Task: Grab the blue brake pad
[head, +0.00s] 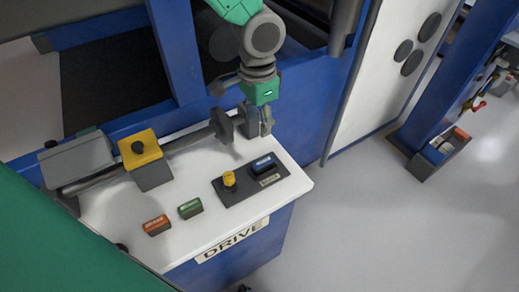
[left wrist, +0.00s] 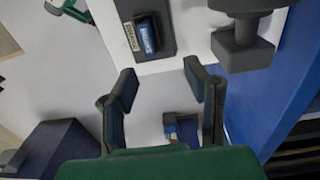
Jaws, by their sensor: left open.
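The blue brake pad (head: 263,163) lies in a dark holder (head: 236,189) on the white table top, above a small label. In the left wrist view, the pad (left wrist: 146,35) is beyond the fingers, with white lettering on it. My left gripper (head: 262,119) is at the far right end of the roller, beyond the pad and apart from it. In the left wrist view, its two fingers (left wrist: 160,82) are spread with nothing held between them. A green and dark part (left wrist: 67,8) at the top left edge looks like my right gripper; its jaws are unclear.
A roller with a disc (head: 223,126) and a yellow-topped block (head: 140,148) lies along the back. A yellow knob (head: 229,179), a green block (head: 190,208) and an orange block (head: 156,225) stand nearer. A parts crate (head: 430,164) is at right; floor between is clear.

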